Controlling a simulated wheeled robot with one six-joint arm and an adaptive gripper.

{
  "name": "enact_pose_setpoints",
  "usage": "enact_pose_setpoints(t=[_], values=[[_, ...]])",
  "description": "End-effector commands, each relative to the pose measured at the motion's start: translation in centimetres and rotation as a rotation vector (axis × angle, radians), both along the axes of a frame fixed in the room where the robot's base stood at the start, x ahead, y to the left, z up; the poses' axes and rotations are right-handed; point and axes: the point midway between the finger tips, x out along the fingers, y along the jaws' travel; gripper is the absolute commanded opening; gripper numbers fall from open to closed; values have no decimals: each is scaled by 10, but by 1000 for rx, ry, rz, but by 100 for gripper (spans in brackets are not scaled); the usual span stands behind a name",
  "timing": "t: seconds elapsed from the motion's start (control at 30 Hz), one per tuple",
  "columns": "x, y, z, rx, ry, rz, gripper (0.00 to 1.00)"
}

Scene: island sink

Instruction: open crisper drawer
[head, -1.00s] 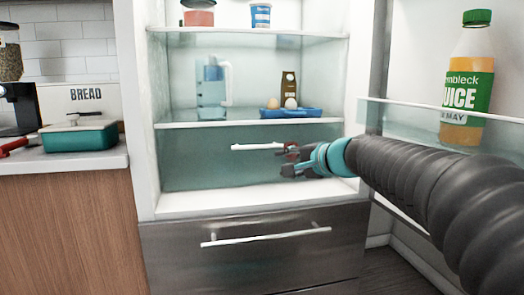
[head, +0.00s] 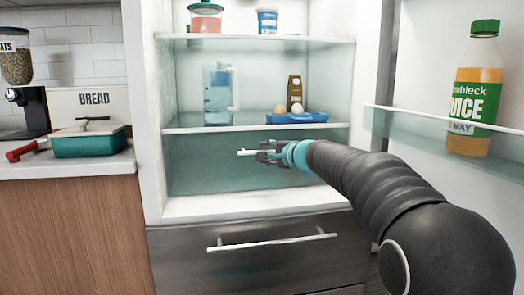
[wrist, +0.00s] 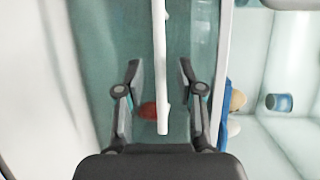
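The crisper drawer (head: 205,178) is the translucent teal front below the lowest shelf in the open fridge. It looks shut. Its white bar handle (head: 245,153) shows at its left part in the head view, the rest hidden by my gripper. My gripper (head: 265,151) is at the handle's right part. In the wrist view the handle (wrist: 161,60) runs up between the two fingers of my gripper (wrist: 159,75), with a gap on each side. The fingers are open. A blurred red thing (wrist: 148,110) shows behind the teal front.
The shelf above holds a pitcher (head: 217,88) and a blue egg tray (head: 297,118). The open fridge door with a juice bottle (head: 474,95) stands to the right, close to my arm. A metal drawer (head: 260,262) is below. A counter (head: 70,165) is at left.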

Motion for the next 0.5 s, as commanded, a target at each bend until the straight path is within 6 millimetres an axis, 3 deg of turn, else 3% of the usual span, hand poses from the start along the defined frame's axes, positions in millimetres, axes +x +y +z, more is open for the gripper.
enact_pose_setpoints(t=[0.2,0.5], values=[[17,13,-3,0,1,1,37],[21,17,-5,0,0,0,37]])
